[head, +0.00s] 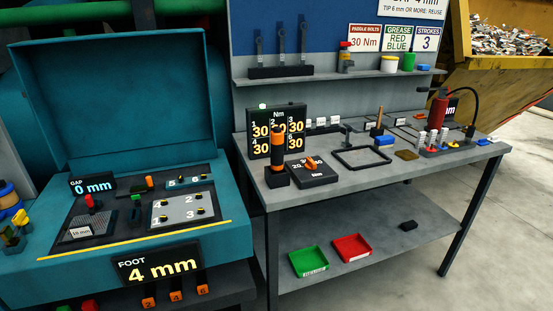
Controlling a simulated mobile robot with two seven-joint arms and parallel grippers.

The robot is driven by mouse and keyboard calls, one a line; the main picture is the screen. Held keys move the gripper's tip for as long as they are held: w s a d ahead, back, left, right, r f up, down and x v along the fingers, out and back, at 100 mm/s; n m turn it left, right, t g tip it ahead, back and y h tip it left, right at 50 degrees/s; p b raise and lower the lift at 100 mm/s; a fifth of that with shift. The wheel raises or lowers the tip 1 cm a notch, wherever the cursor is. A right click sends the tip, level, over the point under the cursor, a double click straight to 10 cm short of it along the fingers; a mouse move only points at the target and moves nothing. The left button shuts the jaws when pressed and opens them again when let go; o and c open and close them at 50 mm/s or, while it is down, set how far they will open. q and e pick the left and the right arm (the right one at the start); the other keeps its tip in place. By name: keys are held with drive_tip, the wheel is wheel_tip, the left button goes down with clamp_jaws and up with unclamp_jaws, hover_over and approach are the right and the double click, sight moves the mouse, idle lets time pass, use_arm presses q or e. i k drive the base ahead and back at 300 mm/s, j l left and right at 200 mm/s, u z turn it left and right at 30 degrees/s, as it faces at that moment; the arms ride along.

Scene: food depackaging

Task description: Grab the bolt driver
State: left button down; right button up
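An upright tool with an orange body and dark bands (277,153), which looks like the bolt driver, stands on the left end of the grey workbench (300,196). Its lower end is in or on a black base (277,178). It stands in front of a black display board (259,147) with yellow "30" readings and covers part of it. Neither of my grippers shows in the head view.
A black box with an orange knob (312,171) stands right of the tool. A black frame (362,161) and a red cylinder with a hose (437,108) are farther right. A teal machine (115,110) stands left. Green (309,261) and red trays (352,248) lie on the lower shelf.

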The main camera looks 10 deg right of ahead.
sight(276, 135)
drive_tip(key=i+l+u, duration=0.2)
drive_tip(key=i+l, duration=0.6)
drive_tip(key=i, duration=0.15)
